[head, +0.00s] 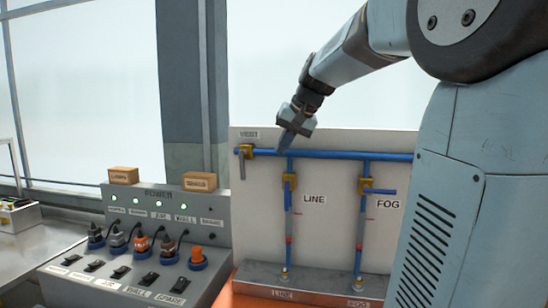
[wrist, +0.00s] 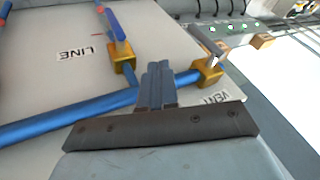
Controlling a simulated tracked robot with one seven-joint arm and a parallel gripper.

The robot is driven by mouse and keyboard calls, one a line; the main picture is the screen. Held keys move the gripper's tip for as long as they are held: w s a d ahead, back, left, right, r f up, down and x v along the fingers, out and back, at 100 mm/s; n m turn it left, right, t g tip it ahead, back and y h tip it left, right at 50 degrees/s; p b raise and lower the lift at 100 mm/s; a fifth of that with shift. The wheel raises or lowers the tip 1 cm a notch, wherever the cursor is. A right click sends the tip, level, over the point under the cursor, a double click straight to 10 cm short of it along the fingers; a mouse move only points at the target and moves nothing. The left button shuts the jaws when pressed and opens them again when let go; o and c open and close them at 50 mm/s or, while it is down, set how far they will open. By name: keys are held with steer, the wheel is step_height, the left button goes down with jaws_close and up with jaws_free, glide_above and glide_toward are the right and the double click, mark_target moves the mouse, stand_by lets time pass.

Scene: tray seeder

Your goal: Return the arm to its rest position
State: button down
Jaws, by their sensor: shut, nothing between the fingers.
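My gripper (head: 286,138) is shut and empty. In the head view it hangs at the end of my raised arm, in front of the top of the pale valve board (head: 330,225), near the blue horizontal pipe. It also shows in the wrist view (wrist: 158,68), its fingers together and pointing toward the pipe (wrist: 50,122). I cannot tell whether the fingertips touch the pipe. My arm reaches in from the upper right. The rest position itself is not marked in either view.
The board carries brass valves on the LINE (head: 289,182) and FOG (head: 366,185) branches and one at the pipe's left end (head: 246,151). A grey power panel (head: 215,205) with plugs and switches stands left. A dark column (head: 190,80) rises behind. Open space lies above the board.

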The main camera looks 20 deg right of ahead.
steer(key=shift+s+d+r, duration=0.5)
steer(key=shift+s+r, duration=0.3)
steer(key=shift+r, duration=0.1)
steer(key=s+a+f+n+h, duration=0.1)
steer(key=s+a+f, duration=0.2)
steer(key=s+f, duration=0.5)
steer(key=s+a+f+n+h, duration=0.2)
steer(key=s+a+f, duration=0.2)
steer(key=s+f, duration=0.4)
steer(key=s, duration=0.7)
steer(key=shift+s+f+n, duration=0.15)
steer(key=shift+s+n, duration=0.15)
